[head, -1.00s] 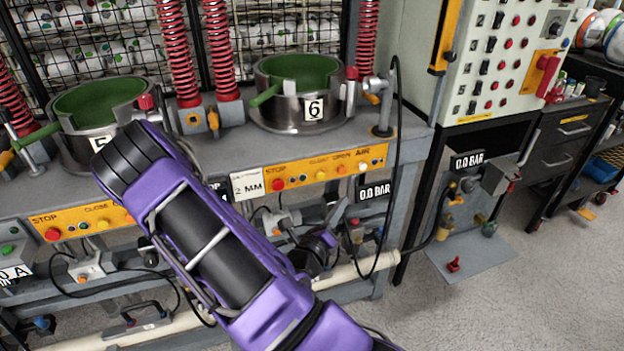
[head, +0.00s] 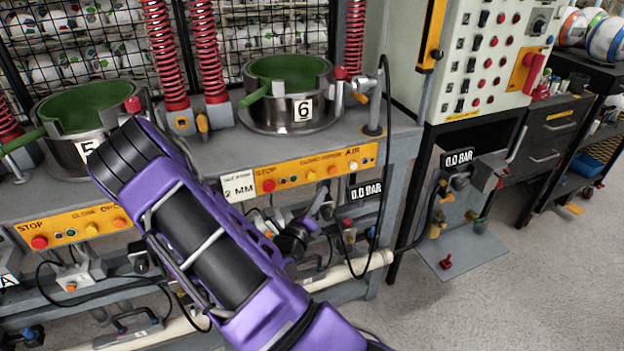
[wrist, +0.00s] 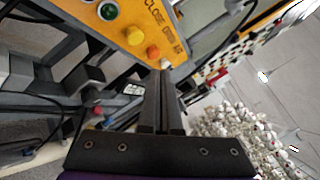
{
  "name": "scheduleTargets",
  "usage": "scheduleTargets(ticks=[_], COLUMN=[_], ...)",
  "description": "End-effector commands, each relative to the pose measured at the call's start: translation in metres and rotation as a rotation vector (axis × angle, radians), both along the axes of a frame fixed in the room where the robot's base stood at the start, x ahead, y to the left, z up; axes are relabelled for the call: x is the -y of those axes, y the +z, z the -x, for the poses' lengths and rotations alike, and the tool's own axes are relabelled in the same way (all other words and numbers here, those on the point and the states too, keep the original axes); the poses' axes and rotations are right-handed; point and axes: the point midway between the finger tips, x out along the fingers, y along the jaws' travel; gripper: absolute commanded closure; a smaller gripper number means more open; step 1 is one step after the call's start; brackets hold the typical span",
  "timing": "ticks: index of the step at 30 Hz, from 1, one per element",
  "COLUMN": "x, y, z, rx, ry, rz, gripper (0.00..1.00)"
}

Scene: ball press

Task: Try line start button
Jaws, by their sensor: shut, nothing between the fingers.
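I cannot read a line start label on any button. The orange control strip (head: 300,178) under press 6 carries a red stop button (head: 268,186), a yellow button (head: 311,176), an orange button (head: 332,170) and a white button (head: 352,165) under AIR. In the wrist view, the strip shows a green button (wrist: 108,11), the yellow button (wrist: 135,35), the orange button (wrist: 153,51) and the white button (wrist: 166,64). My gripper (wrist: 162,76) is shut and empty, its tips appearing just below the white button; contact cannot be told. My purple arm mostly hides the gripper in the head view.
Press 6 (head: 285,112) and press 5 (head: 70,150) stand on the grey bench. A black hose (head: 384,200) hangs right of the strip. A pale cabinet (head: 490,60) with switches and red buttons stands right. The floor (head: 540,290) is clear at lower right.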

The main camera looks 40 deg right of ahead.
Motion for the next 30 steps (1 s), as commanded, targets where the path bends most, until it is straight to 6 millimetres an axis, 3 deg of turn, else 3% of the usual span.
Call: scheduleTargets(ticks=[3,10,30], x=[0.004,0.008,0.009], y=[0.001,0.001,0.000], z=[-0.016,-0.033,-0.036], rx=[0.002,0.001,0.000], ry=[0.001,0.000,0.001], rz=[0.000,-0.001,-0.001], gripper=[1.00,1.00,1.00])
